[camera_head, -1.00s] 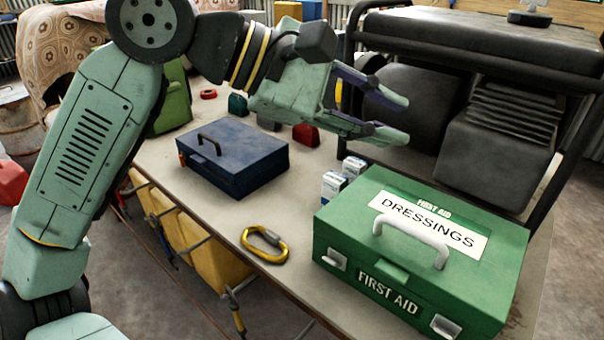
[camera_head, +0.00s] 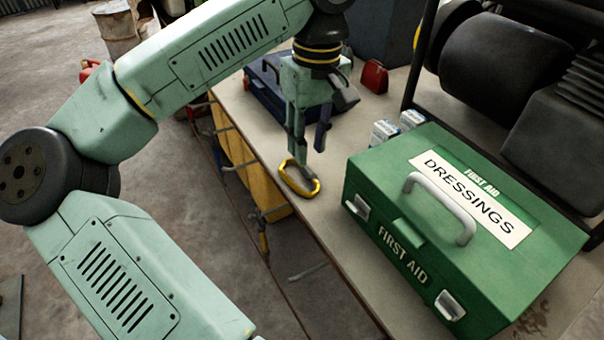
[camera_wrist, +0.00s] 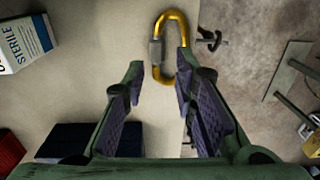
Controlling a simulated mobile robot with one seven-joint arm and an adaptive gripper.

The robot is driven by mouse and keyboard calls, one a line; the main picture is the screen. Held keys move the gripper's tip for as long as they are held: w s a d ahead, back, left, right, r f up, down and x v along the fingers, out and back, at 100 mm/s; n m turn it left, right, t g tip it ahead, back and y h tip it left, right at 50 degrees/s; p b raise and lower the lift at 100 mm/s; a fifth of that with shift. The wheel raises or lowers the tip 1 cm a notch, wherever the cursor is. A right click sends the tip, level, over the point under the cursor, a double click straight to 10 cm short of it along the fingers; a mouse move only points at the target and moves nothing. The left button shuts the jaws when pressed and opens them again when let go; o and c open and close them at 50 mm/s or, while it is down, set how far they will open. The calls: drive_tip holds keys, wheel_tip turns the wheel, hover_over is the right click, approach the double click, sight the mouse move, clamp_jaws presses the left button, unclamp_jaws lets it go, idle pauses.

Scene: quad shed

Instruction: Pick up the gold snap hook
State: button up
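The gold snap hook (camera_head: 299,179) is a yellow oval ring with a grey sleeve. It lies flat on the bench near its front edge, left of the green first aid box. In the wrist view the gold snap hook (camera_wrist: 169,50) is at the top centre, just beyond the fingertips. My gripper (camera_head: 308,150) points down behind and above the hook, fingers apart. In the wrist view my gripper (camera_wrist: 158,68) is open and nothing is between its pads. The hook's near end shows close to the gap between the fingertips; I cannot tell the height left between them.
The green first aid box (camera_head: 400,230) stands right of the hook. Small white boxes (camera_head: 384,132) and a red object (camera_head: 374,76) lie behind. A dark blue box (camera_head: 268,88) is behind my gripper. A clamp (camera_wrist: 211,40) grips the bench edge beside the hook.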

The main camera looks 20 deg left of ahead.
sight(309, 169)
wheel_tip(309, 169, down, 5)
drive_tip(key=shift+f+p, duration=0.1)
drive_tip(key=shift+p, duration=0.45)
clamp_jaws()
